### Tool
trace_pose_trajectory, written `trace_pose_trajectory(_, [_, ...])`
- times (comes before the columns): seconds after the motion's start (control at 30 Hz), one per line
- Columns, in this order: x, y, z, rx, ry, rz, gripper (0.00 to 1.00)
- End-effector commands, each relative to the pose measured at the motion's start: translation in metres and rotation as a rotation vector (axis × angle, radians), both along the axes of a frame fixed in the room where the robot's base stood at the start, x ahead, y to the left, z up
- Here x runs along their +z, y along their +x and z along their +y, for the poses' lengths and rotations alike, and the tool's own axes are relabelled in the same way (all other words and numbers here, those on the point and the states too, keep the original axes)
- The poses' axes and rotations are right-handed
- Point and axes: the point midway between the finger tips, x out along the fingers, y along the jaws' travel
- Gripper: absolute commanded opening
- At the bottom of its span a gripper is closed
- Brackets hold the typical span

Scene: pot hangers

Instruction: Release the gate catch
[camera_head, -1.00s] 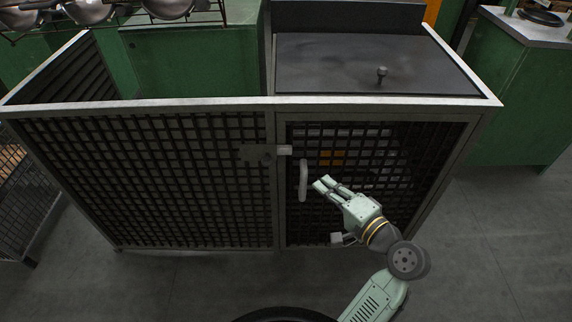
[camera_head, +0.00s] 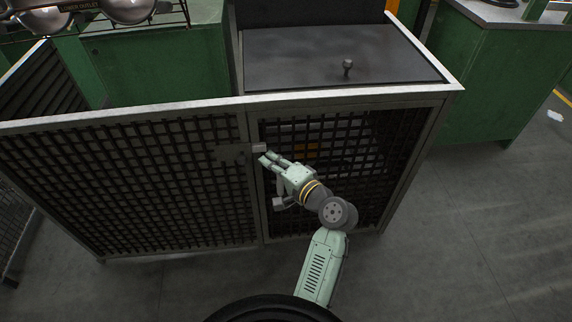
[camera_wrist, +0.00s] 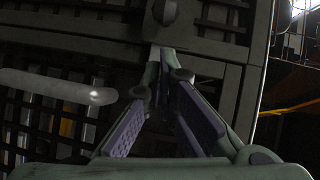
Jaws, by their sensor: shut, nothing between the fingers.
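The mesh gate (camera_head: 385,150) stands closed in the front of the metal cage. Its catch is a small light grey block (camera_head: 259,147) beside a dark plate (camera_head: 231,153) at the gate's upper left edge. My gripper (camera_head: 264,159) is shut and empty, its fingertips just below the catch block; whether they touch it I cannot tell. In the wrist view the fingertips (camera_wrist: 168,58) meet in front of the dark frame, close to a round dark knob (camera_wrist: 165,10). The gate's light bar handle (camera_wrist: 60,87) lies to the left there; my gripper mostly hides it in the head view.
A dark flat top with a small knob (camera_head: 347,66) lies behind the gate. A green cabinet (camera_head: 490,85) stands at the right, and pots (camera_head: 128,8) hang at the upper left.

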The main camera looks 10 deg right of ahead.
Motion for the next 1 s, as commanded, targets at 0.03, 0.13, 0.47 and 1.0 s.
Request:
trace_pose_trajectory(0.03, [0.0, 0.0, 0.008, 0.0, 0.002, 0.003, 0.0])
trace_pose_trajectory(0.13, [-0.002, 0.003, 0.017, 0.0, 0.002, 0.001, 0.0])
trace_pose_trajectory(0.47, [-0.005, 0.004, 0.025, -0.001, -0.001, 0.001, 0.0])
trace_pose_trajectory(1.0, [-0.004, 0.004, 0.08, 0.002, 0.0, 0.0, 0.0])
